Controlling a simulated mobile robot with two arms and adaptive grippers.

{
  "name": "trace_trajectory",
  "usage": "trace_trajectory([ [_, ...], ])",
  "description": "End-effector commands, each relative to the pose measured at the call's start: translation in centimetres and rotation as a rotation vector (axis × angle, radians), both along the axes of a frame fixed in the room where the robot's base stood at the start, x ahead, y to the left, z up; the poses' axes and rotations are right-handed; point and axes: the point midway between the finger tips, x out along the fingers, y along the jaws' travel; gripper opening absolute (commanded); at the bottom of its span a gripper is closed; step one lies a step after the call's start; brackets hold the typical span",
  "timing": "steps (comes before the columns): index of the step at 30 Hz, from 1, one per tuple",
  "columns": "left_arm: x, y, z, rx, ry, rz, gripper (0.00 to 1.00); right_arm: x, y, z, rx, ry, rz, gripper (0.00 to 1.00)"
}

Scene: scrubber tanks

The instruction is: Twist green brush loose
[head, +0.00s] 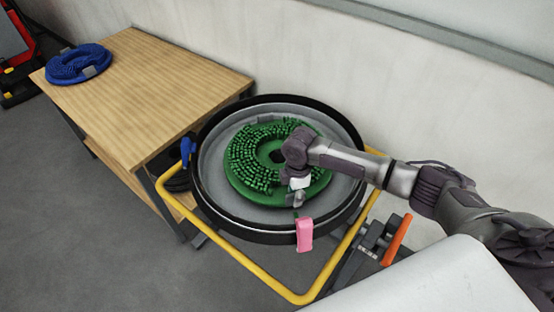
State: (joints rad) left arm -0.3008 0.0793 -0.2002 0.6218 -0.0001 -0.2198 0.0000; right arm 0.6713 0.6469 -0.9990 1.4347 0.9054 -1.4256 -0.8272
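The green brush (248,166) is a round disc with bristles facing up and a hole in its middle. It lies inside a round grey tank (213,150) with a black rim. My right arm comes in from the right, and my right gripper (297,194) points down at the brush's front right edge. The gripper hides part of that edge. I cannot tell whether its fingers are open or shut on the brush. My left gripper is not in view.
A blue brush (75,62) lies on a wooden table (150,95) at the left. A yellow frame (240,262) surrounds the tank. A pink clip (305,234) hangs at the tank's front rim. An orange handle (396,240) stands at the right. A wall is behind.

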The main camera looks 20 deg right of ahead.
Motion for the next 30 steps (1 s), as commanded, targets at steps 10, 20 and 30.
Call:
trace_trajectory([
  [10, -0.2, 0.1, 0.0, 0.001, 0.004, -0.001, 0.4, 0.0, 0.0, 0.0, 0.0, 0.0, 0.0, 0.0],
  [20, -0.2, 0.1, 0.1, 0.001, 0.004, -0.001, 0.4, 0.3, -0.7, 0.3, 0.001, -0.01, 0.03, 0.0],
  [30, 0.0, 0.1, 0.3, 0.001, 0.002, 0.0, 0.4, 0.1, -2.0, 0.2, 0.001, -0.006, 0.107, 0.0],
])
